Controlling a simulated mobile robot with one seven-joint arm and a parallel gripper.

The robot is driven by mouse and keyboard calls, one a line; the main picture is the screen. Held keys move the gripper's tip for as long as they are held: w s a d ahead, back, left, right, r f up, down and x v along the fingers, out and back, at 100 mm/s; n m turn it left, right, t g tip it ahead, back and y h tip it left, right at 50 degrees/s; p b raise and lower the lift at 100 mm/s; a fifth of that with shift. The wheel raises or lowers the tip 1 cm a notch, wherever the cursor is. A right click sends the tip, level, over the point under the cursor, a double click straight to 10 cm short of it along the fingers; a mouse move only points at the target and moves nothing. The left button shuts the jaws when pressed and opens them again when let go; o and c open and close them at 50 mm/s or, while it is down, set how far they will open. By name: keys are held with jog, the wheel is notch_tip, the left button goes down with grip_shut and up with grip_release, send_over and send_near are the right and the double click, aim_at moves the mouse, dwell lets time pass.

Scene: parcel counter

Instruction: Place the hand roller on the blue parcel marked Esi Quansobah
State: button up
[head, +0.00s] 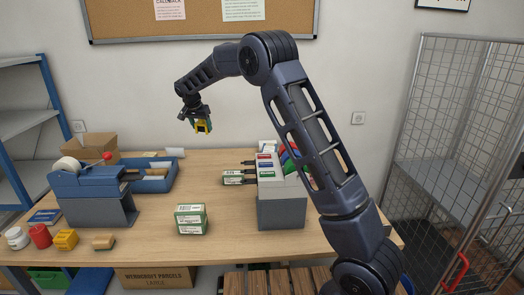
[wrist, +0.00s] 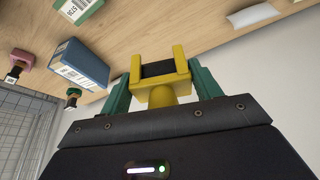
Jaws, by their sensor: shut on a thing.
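My gripper (head: 201,124) is raised above the back of the counter, with its green fingers shut on the yellow hand roller. In the wrist view the hand roller (wrist: 160,75) has a yellow frame around a dark roller and sits between the fingertips (wrist: 158,88), clear of the counter. A blue parcel (wrist: 85,60) with a white label lies on the counter in the wrist view, to the left of the roller and apart from it. The name on its label is too small to read. I cannot clearly pick out this blue parcel in the head view.
A green-and-white parcel (head: 191,220) stands at the counter's front middle. A grey rack (head: 282,208) with coloured labels is right of it. A blue tape dispenser (head: 95,190) and blue tray (head: 155,177) are left. A wire cage (head: 450,150) stands right. The middle counter is largely bare.

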jog(key=w+d+r+m, duration=0.1)
jog(key=w+d+r, duration=0.1)
jog(key=d, duration=0.5)
jog(key=w+d+r+m, duration=0.1)
jog(key=w+d+r, duration=0.1)
jog(key=d, duration=0.6)
notch_tip(320, 180, up, 4)
jog(key=m+g+h, duration=0.1)
jog(key=m, duration=0.2)
send_over(269, 150)
jog(key=s+a, duration=0.1)
jog(key=shift+h, duration=0.3)
notch_tip(269, 150, down, 20)
jog(key=shift+r, duration=0.1)
jog(key=shift+s+f, duration=0.1)
jog(key=shift+f, duration=0.3)
